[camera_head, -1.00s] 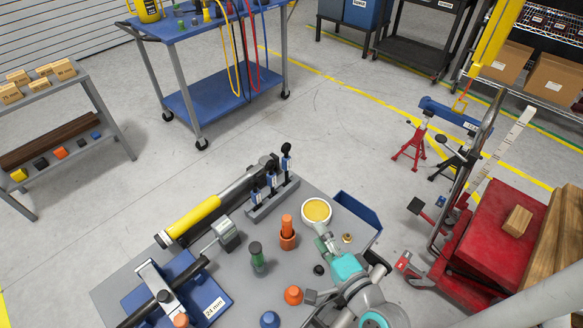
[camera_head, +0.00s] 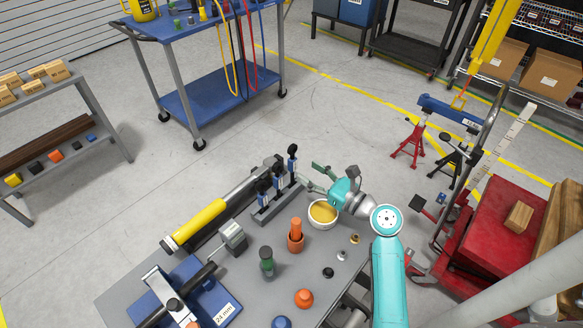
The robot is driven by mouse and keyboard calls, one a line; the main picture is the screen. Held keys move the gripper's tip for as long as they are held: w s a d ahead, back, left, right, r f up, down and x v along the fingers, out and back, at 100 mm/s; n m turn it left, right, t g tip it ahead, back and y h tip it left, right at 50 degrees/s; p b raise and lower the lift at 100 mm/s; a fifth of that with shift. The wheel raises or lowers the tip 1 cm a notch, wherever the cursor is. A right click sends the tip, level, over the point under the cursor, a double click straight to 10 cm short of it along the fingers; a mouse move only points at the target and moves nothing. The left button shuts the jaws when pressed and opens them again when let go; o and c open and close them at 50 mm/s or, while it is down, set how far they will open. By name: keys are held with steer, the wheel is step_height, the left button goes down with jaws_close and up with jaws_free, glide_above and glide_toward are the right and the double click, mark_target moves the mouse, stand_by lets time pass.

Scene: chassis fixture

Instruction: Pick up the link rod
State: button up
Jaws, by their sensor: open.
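A grey rack (camera_head: 268,212) on the grey workbench holds three upright dark rods with black ball-like tops and blue-and-white middles. They look like link rods; one link rod (camera_head: 292,160) stands tallest at the right end, nearest my gripper. The other two, a middle rod (camera_head: 277,181) and a left rod (camera_head: 263,190), stand closer together. My gripper (camera_head: 316,178) is open and empty, just right of the rack, with its fingers pointing left towards the tallest rod. A gap appears to remain between the fingertips and that rod. The rods' lower ends are hidden in the rack.
A white bowl with yellow contents (camera_head: 322,213) sits just below my gripper. An orange piece (camera_head: 296,230) and a green-and-black piece (camera_head: 266,260) stand nearer.

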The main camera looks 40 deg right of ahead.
mark_target(295, 163)
steer(key=shift+w+a+r, duration=0.1)
steer(key=shift+w+a, duration=0.15)
steer(key=shift+w, duration=0.85)
steer(key=shift+w+a+r, duration=0.1)
steer(key=shift+w+a, duration=0.2)
steer(key=shift+w, duration=0.8)
steer(key=shift+w+a+r, duration=0.1)
steer(key=shift+w+a, duration=0.15)
steer(key=shift+w, duration=0.85)
steer(key=shift+f, duration=0.1)
jaws_close()
